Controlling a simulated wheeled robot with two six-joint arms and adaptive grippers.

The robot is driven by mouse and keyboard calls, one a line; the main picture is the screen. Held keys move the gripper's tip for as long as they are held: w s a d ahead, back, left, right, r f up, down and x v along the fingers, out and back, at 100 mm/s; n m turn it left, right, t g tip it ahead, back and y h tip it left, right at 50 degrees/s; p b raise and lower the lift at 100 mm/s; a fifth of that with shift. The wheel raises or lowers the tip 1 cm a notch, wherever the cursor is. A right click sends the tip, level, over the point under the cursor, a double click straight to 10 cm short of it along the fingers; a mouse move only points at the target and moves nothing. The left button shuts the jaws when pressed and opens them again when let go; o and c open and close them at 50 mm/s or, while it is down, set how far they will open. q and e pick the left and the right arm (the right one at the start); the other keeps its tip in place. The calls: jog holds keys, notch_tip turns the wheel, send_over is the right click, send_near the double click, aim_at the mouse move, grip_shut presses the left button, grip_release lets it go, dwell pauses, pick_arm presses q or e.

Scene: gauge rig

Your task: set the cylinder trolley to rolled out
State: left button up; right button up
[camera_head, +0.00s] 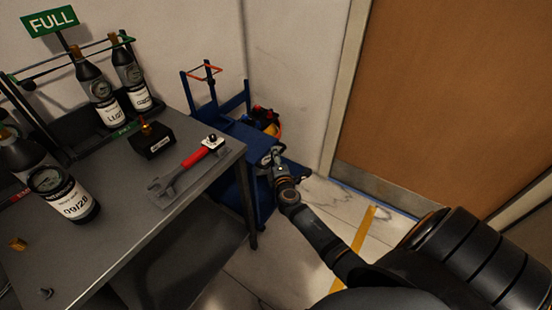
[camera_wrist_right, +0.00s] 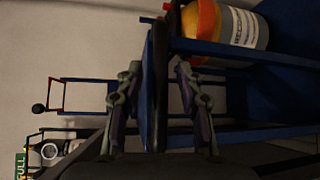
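The blue trolley (camera_head: 240,132) stands between the grey table and the door, near the wall corner. An orange-topped cylinder with a pale label (camera_wrist_right: 240,27) rests on it in the right wrist view; only part of an orange and red item shows on the trolley in the head view. My right gripper (camera_head: 275,158) is at the trolley's door-side edge. In the wrist view its fingers (camera_wrist_right: 160,100) are spread on both sides of a narrow blue trolley part (camera_wrist_right: 150,85), with gaps visible; contact is unclear. My left gripper is not in view.
The grey table (camera_head: 205,185) holds several dark bottles, a red-handled wrench (camera_head: 188,165) and a small black box (camera_head: 152,141). A green FULL sign (camera_head: 50,20) stands behind. The brown door (camera_head: 440,90) is shut. Yellow tape (camera_head: 362,235) marks the open floor.

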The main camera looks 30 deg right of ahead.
jog(key=shift+c, duration=0.4)
grip_shut()
jog(key=shift+f, duration=0.1)
